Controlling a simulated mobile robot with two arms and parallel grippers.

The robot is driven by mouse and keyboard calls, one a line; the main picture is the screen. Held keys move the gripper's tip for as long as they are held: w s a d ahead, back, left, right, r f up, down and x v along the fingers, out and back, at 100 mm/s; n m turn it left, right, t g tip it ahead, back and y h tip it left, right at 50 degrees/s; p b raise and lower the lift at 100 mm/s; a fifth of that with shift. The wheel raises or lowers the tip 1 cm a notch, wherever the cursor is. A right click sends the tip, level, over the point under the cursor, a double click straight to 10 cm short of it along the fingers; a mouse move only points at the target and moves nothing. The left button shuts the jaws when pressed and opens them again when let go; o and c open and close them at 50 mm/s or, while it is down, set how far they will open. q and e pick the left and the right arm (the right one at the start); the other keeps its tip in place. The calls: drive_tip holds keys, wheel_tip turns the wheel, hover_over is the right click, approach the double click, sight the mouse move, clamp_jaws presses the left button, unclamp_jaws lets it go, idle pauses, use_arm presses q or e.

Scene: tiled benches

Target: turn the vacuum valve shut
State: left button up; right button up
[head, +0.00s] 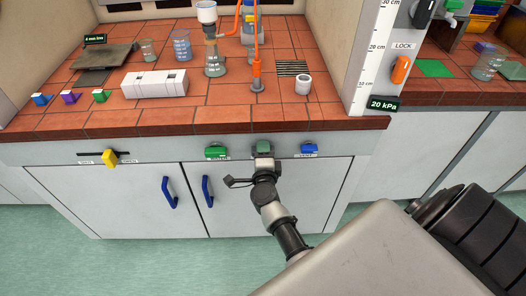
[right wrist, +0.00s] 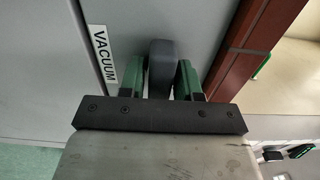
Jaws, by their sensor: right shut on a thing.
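The vacuum valve's grey handle (right wrist: 160,66) shows in the right wrist view, beside a white label (right wrist: 103,56) reading VACUUM. My right gripper (right wrist: 160,80) has its two green-sided fingers on either side of the handle and is shut on it. In the head view my right gripper (head: 263,152) reaches the bench's front panel, between a green knob and a blue knob. The gripper covers much of the valve there, so the handle's angle is hard to tell. My left gripper is out of view.
The green knob (head: 216,152) and blue knob (head: 309,149) flank my gripper. A yellow slider (head: 110,157) is farther left. Blue door handles (head: 207,191) stick out below. Glassware, including a flask with a funnel (head: 213,62), stands on the tiled top. A dark sign (head: 384,104) reads 20 kPa.

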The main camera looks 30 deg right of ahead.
drive_tip(key=o, duration=0.8)
drive_tip(key=shift+c, duration=0.2)
drive_tip(key=shift+s, duration=0.1)
drive_tip(key=p+v, duration=0.1)
drive_tip(key=v, duration=0.9)
drive_tip(key=shift+s+a, duration=0.2)
drive_tip(key=shift+s, duration=0.1)
